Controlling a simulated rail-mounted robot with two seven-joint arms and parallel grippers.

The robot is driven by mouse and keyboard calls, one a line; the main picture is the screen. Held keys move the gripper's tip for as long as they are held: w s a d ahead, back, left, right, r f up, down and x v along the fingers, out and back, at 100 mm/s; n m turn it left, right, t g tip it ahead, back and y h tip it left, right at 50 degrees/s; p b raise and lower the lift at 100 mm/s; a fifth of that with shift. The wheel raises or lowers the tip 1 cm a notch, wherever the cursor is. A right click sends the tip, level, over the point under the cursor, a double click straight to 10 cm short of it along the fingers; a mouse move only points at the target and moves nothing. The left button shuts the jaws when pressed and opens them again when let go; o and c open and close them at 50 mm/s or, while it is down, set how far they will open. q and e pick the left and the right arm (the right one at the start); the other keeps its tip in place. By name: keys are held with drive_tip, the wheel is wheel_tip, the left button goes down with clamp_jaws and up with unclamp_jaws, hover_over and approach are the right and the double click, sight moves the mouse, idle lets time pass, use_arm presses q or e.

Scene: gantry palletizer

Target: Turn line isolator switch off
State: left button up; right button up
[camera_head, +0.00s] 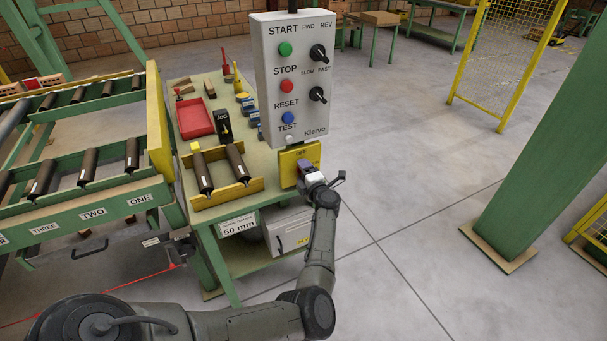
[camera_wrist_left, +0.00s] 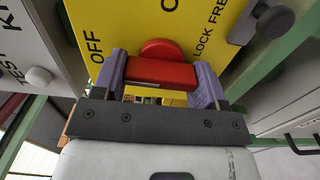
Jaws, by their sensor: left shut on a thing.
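The line isolator is a yellow panel (camera_head: 292,158) below the grey control box in the head view. In the left wrist view the yellow panel (camera_wrist_left: 115,20) fills the top, with "OFF" at left and "LOCK FREE" at right. Its red switch handle (camera_wrist_left: 160,72) lies across the picture, with a round red hub behind it. My left gripper (camera_head: 308,172) is at the front of the panel. In the left wrist view its purple fingers (camera_wrist_left: 162,80) are shut on the red handle, one at each end. The handle is hidden by the gripper in the head view. My right gripper is not in view.
The grey control box (camera_head: 291,100) with buttons and knobs hangs just above the panel. A dark knob (camera_wrist_left: 273,22) is at the panel's right side. A green workbench (camera_head: 262,185) with a red tray (camera_head: 195,118) stands behind left.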

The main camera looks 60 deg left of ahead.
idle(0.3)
use_arm(q)
drive_tip(key=o, duration=0.9)
drive_tip(key=shift+o, duration=0.2)
drive_tip(key=s+d+p, duration=0.1)
drive_tip(key=d+p, duration=0.1)
drive_tip(key=d, duration=1.1)
drive_tip(key=shift+s+d, duration=0.2)
drive_tip(key=shift+d, duration=0.2)
